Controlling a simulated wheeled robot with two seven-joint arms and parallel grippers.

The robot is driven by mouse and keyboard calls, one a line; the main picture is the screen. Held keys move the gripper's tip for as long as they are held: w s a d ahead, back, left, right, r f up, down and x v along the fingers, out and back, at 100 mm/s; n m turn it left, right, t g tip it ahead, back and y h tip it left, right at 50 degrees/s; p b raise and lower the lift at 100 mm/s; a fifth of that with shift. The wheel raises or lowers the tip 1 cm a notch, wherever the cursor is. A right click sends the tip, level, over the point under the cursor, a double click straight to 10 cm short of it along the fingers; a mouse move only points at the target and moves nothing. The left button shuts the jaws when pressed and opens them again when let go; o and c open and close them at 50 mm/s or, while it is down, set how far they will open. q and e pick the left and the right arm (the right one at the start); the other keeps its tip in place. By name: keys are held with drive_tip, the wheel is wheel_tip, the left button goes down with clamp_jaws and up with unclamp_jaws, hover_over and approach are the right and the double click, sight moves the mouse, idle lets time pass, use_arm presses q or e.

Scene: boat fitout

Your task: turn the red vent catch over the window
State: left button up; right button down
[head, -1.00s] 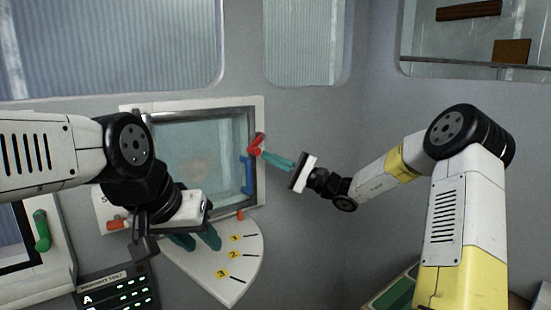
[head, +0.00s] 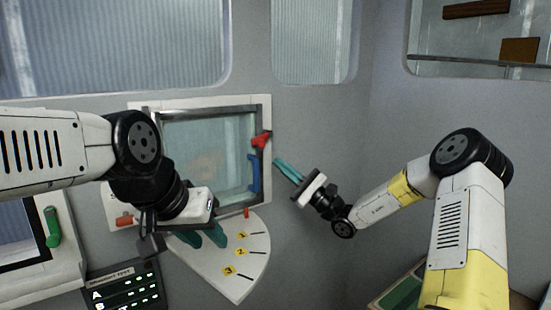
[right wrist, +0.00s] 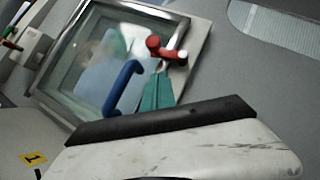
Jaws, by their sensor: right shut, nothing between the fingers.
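The red vent catch (head: 262,139) is on the right side of the window frame, above the blue handle (head: 254,173). In the right wrist view the catch (right wrist: 166,48) shows as a red bar with rounded ends, just beyond my fingertips. My right gripper (head: 277,162) is shut and empty, to the lower right of the catch and apart from it in the head view. Its teal fingers (right wrist: 160,72) point at the catch. My left gripper (head: 203,242) is open, with its two teal fingers apart, below the window (head: 208,150) and over the white dial plate.
The fan-shaped dial plate (head: 235,280) with yellow number tags lies below the window. A small orange-red knob (head: 246,212) sits at the lower frame. A black lettered panel (head: 122,285) and a green handle (head: 53,227) are at left. The wall right of the catch is clear.

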drive_tip(key=v, duration=0.9)
drive_tip(key=shift+s+r, duration=0.15)
drive_tip(key=shift+r, duration=0.05)
